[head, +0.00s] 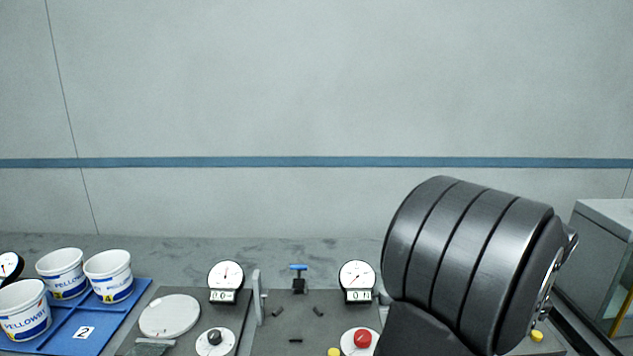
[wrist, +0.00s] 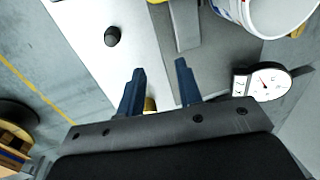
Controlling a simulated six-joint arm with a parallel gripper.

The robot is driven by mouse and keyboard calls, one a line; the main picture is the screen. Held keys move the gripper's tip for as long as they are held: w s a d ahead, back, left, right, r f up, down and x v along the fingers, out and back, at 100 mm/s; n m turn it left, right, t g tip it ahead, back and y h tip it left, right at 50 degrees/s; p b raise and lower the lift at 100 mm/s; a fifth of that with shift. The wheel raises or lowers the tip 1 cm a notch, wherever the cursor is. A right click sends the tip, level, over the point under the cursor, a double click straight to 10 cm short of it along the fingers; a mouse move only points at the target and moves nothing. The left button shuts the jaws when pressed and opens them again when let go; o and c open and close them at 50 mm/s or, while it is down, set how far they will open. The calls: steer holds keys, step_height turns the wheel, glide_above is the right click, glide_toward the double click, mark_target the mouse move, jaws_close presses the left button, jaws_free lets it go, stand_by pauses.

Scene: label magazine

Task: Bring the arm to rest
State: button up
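My gripper (wrist: 160,66) shows in the wrist view as two blue fingers standing apart. It is open, and I see nothing held between the fingers. A small yellow thing (wrist: 150,104) shows behind the left finger, partly hidden; I cannot tell how far below it is. A grey panel (wrist: 222,65) lies under the fingers. In the head view my own dark arm fills the right side, and the gripper is not visible there.
White tubs (head: 108,277) stand on a blue tray (head: 122,309) at left, near a round white disc (head: 170,316). Dial gauges (head: 226,276), a blue-handled part (head: 298,278), a black knob (head: 215,337) and a red button (head: 362,338) stand mid-bench. A grey cabinet (head: 603,255) stands right.

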step_height(320, 180, up, 9)
steer(key=d+t+h, duration=0.1)
steer(key=d, duration=0.1)
steer(key=shift+s+d+f, duration=0.15)
steer(key=shift+s+d, duration=0.2)
steer(key=shift+s, duration=0.1)
stand_by(1.2)
